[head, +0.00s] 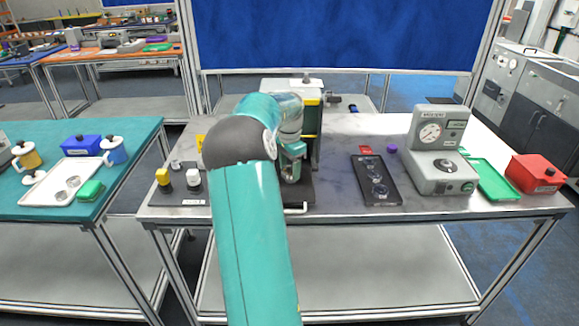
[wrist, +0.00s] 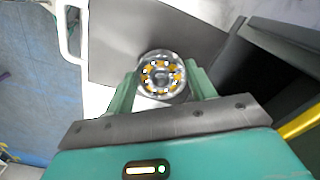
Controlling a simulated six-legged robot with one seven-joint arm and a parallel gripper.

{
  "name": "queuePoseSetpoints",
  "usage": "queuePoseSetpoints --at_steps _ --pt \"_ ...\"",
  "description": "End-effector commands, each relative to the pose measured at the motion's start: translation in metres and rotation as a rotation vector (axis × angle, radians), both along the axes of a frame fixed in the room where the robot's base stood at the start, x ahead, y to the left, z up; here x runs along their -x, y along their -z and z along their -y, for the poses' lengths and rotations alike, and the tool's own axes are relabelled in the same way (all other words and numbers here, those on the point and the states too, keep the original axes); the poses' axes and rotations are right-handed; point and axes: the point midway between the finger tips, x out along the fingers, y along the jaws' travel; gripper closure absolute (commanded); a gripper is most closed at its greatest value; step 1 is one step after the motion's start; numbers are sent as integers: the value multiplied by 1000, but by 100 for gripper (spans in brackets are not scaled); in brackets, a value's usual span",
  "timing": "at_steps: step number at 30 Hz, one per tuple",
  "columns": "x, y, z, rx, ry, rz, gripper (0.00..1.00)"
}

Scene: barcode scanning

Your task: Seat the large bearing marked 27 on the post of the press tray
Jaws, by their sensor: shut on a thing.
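My gripper (wrist: 162,84) is shut on a bearing (wrist: 160,74), a metal ring with orange-yellow parts around its centre. The bearing sits between both green fingertips in the wrist view, above or on the dark grey plate of the press tray (wrist: 125,35). The tray's white handle (wrist: 70,35) shows at upper left. Whether the bearing touches the tray cannot be told, and no mark 27 is readable. In the head view my gripper (head: 291,170) is at the front of the press (head: 312,135), over the tray, whose handle (head: 297,210) sticks out in front. The post is not discernible.
A black tray (head: 364,165) with several round parts lies right of the press. A gauge station (head: 437,150), green tray (head: 492,180) and red box (head: 537,173) stand further right. Yellow-topped and white-topped items (head: 163,180) (head: 194,180) stand at the table's left.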

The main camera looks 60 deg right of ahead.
Motion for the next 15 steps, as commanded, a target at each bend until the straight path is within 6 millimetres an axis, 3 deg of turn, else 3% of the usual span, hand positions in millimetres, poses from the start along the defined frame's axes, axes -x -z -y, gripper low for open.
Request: queuePoseSetpoints --at_steps 15 --pt "0 5 0 0 0 1 76"
